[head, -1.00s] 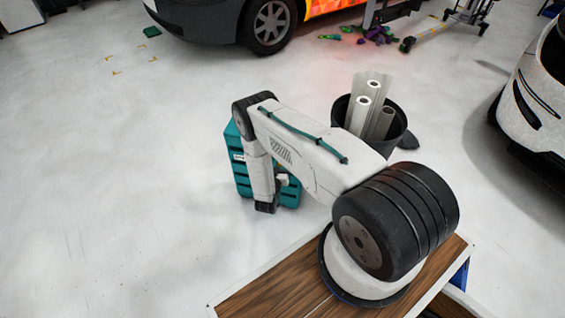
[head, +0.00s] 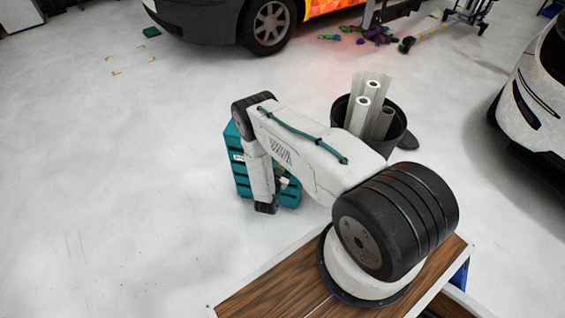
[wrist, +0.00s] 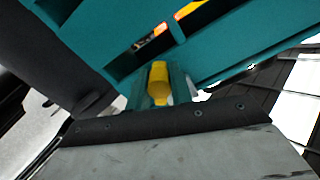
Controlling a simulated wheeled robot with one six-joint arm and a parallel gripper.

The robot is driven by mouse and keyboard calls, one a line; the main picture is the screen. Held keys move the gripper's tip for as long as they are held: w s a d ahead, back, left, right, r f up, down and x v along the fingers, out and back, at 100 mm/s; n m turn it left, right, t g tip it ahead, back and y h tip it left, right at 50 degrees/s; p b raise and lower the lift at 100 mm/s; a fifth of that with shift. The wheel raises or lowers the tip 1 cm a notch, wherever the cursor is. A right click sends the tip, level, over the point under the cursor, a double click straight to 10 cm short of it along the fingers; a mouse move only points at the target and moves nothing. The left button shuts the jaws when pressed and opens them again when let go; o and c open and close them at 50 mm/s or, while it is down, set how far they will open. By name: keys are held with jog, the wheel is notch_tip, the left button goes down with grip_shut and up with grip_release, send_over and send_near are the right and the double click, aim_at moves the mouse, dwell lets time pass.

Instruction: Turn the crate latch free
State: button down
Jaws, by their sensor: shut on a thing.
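The teal crate (head: 242,172) stands on the floor behind my forearm in the head view. In the wrist view, its teal slatted wall (wrist: 222,48) fills the upper part at a slant. The yellow latch (wrist: 158,85) shows at the lower middle of the crate in that view. My gripper (wrist: 160,88) is shut on the yellow latch, with a finger on either side of it. In the head view my arm hides the latch and most of my gripper.
A black bin (head: 392,142) with several pale rolls stands right of the crate, behind my arm. A van (head: 225,22) is at the back and a white car (head: 535,95) at the right. The floor left of the crate is clear.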

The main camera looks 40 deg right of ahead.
jog(key=m, duration=0.5)
jog(key=shift+s+f+m, duration=0.1)
jog(key=shift+f+m, duration=0.05)
jog(key=shift+m, duration=0.15)
jog(key=m, duration=0.5)
jog(key=shift+m, duration=0.6)
jog(key=c, duration=1.3)
grip_release()
jog(key=shift+o, duration=0.2)
jog(key=v, duration=0.7)
jog(key=shift+s+a, duration=0.2)
jog(key=shift+a, duration=0.05)
